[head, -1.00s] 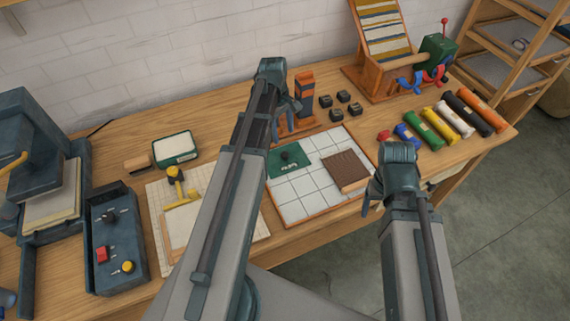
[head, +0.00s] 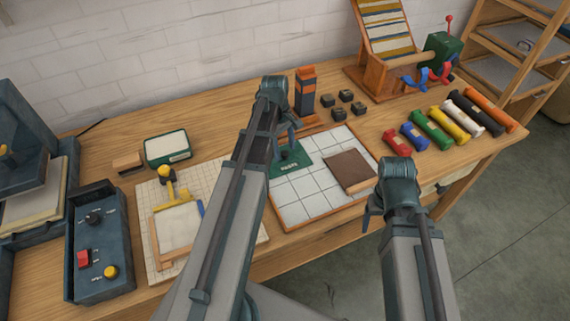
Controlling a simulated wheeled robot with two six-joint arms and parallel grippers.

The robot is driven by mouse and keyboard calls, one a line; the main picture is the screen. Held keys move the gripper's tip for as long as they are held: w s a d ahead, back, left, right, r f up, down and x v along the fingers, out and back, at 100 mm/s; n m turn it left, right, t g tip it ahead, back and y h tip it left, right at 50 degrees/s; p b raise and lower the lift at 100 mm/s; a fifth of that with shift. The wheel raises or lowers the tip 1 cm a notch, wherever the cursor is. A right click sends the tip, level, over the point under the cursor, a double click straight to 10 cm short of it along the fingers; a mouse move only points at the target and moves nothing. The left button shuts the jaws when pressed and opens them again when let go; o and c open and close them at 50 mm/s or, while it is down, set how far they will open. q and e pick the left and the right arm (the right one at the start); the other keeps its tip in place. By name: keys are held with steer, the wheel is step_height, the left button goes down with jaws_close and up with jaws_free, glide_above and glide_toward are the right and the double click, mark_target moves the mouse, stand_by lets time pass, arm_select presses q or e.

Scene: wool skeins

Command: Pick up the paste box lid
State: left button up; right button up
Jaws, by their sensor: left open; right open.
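The paste box lid (head: 284,164) is a flat green plate with a dark knob and white lettering. It lies on the white tiled board (head: 312,207), at its back left, partly hidden by my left arm. My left gripper (head: 293,132) is open, just above and behind the lid in the picture, and appears apart from it. The paste box (head: 167,148), green with a white filling, stands uncovered at the left back of the table. My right gripper (head: 371,212) is open and empty at the table's front edge, right of the tiled board.
An orange and dark tower (head: 305,91) and several small black blocks (head: 345,96) stand behind. Coloured skeins (head: 432,128) lie at right.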

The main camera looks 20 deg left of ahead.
arm_select(q)
steer(key=shift+f, duration=0.45)
steer(key=shift+r, duration=0.1)
arm_select(e)
steer(key=shift+f, duration=0.35)
arm_select(q)
jaws_close()
steer(key=shift+r, duration=0.2)
arm_select(e)
steer(key=shift+r, duration=0.15)
